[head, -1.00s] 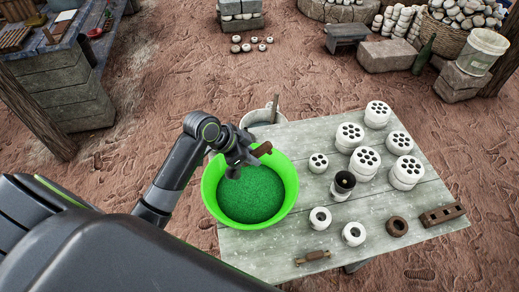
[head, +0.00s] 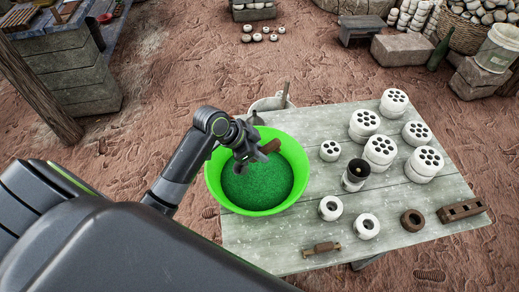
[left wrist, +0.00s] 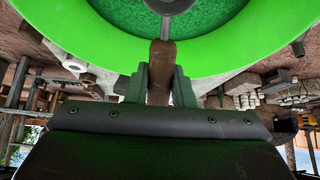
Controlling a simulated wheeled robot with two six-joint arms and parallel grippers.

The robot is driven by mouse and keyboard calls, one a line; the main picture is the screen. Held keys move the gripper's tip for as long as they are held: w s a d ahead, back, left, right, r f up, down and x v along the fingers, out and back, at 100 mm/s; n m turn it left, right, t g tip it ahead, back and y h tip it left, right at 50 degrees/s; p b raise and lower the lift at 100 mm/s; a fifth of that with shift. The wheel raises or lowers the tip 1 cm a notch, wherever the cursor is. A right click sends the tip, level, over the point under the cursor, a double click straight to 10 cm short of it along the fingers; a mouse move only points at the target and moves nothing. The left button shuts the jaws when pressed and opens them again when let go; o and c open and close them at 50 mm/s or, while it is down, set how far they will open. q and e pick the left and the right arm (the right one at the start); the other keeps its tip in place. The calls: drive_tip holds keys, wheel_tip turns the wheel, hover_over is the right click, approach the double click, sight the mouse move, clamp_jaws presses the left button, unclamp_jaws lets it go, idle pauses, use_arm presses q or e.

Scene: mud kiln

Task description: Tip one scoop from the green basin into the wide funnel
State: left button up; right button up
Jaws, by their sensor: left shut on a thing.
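The green basin (head: 213,190) stands at the left end of the table, with green granular material (head: 262,186) inside. My left gripper (head: 246,156) is over the basin, shut on the brown handle of a scoop (head: 270,147). The handle (left wrist: 161,70) sits between the two fingers in the left wrist view, with the scoop's grey metal part at the top edge against the green material. The scoop's bowl is mostly hidden. My right gripper is not in view.
Several white pieces with dark holes (head: 380,149) stand on the table's right half. White rings (head: 331,207), a brown ring (head: 413,220), a brown holed block (head: 461,210) and a small wooden roller (head: 322,249) lie near the front.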

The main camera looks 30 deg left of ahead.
use_arm(q)
drive_tip(key=shift+f+b, duration=1.7)
drive_tip(key=shift+f, duration=1.5)
drive_tip(key=shift+r, duration=0.1)
wheel_tip(320, 180, up, 5)
drive_tip(key=p, duration=0.5)
wheel_tip(320, 180, up, 8)
drive_tip(key=p, duration=0.8)
drive_tip(key=shift+f, duration=0.25)
